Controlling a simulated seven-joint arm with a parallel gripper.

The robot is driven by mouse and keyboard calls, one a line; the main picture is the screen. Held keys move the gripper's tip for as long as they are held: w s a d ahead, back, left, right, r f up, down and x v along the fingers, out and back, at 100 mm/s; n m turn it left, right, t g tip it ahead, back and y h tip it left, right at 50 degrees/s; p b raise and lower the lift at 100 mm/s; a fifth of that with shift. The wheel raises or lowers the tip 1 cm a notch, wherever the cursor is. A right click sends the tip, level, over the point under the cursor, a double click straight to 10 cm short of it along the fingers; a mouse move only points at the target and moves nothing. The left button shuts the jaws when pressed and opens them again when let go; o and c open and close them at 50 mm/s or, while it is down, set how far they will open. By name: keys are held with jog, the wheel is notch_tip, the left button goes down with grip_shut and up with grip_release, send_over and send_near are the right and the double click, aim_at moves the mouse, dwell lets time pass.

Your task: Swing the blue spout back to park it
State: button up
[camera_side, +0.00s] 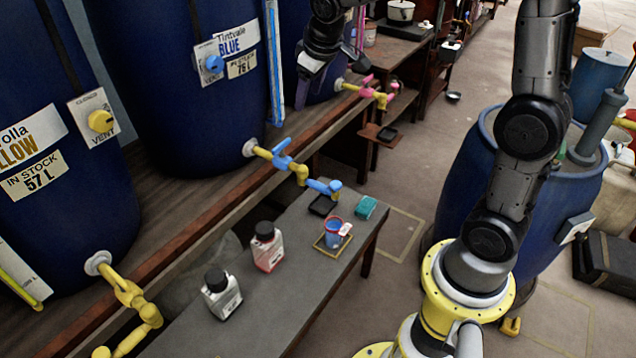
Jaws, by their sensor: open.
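The blue spout (323,187) is at the end of a yellow pipe (264,153) that comes from the vat labelled BLUE (150,90). It points right, out over the grey bench, with its tip close to a small black tray (322,206). A blue valve handle (283,148) sits on the pipe. A small blue cup (334,240) with a red rim stands in a yellow square frame, apart from the spout. My gripper (304,92) is open above and beyond the spout, in front of the vats and apart from the spout. Its fingertips are small and dark.
Two black-capped bottles (267,246) (222,294) and a teal sponge (365,207) are on the bench (290,295). A yellow-handled pipe (125,292) is at lower left and a pink-handled one (378,92) further back. A blue drum (455,190) stands right of the bench.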

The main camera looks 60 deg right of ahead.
jog(key=w+d+f+g, duration=0.1)
jog(key=w+d+f, duration=0.15)
jog(key=f, duration=0.35)
jog(key=w+d+f+g, duration=0.1)
jog(key=w+d+f, duration=0.15)
jog(key=f, duration=0.25)
jog(key=g, duration=0.2)
send_near(318, 184)
jog(key=x, duration=0.9)
jog(key=shift+f, duration=0.15)
grip_shut()
